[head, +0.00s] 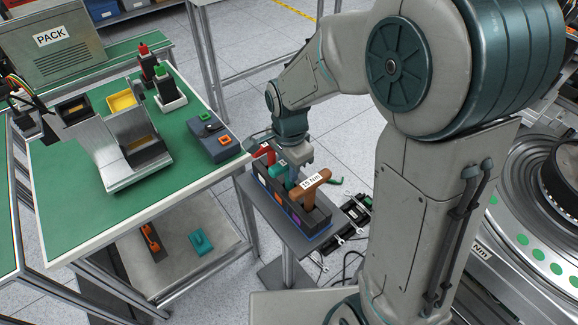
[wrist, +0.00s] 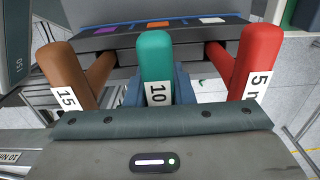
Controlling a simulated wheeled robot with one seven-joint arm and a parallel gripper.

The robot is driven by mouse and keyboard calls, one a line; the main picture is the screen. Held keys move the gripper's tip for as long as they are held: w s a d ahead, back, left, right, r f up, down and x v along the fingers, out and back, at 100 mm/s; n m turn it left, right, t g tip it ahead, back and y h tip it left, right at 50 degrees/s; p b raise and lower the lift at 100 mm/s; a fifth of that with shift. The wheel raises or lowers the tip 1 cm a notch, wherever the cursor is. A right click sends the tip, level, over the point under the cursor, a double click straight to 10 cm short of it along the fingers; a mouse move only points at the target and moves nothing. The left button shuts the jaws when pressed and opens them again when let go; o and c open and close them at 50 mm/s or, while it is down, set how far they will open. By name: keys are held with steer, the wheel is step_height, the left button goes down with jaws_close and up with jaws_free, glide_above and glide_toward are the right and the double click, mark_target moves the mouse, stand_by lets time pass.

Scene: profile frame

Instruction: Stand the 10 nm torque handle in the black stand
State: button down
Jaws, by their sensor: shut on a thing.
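The 10 Nm torque handle is teal with a white "10" label; it shows in the wrist view (wrist: 155,55) and partly in the head view (head: 276,170). My gripper (head: 292,172) is shut on it, with blue fingers on both sides in the wrist view. The handle is at the middle place of a dark rack (head: 310,220), between a red handle (wrist: 257,60) and a brown 15 Nm handle (wrist: 66,68). Its lower end is hidden, so I cannot tell whether it is seated or raised. I cannot tell for sure which black piece is the black stand.
The rack is on a small grey side table (head: 262,207). A green bench (head: 75,205) at left holds a metal fixture (head: 115,140) with dark blocks and a yellow tray, a blue-grey box (head: 212,141), and red-topped and green-topped pieces. A lower shelf (head: 170,275) holds loose parts.

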steer(key=c, duration=1.2)
jaws_free()
steer(key=shift+o, duration=0.2)
step_height(320, 180, up, 14)
steer(key=shift+p, duration=0.3)
steer(key=s+d+f+n+t, duration=0.2)
steer(key=s+d+f+n, duration=0.1)
steer(key=s+d+n, duration=0.8)
steer(key=shift+s+d+t, duration=0.4)
steer(key=shift+s+d, duration=0.1)
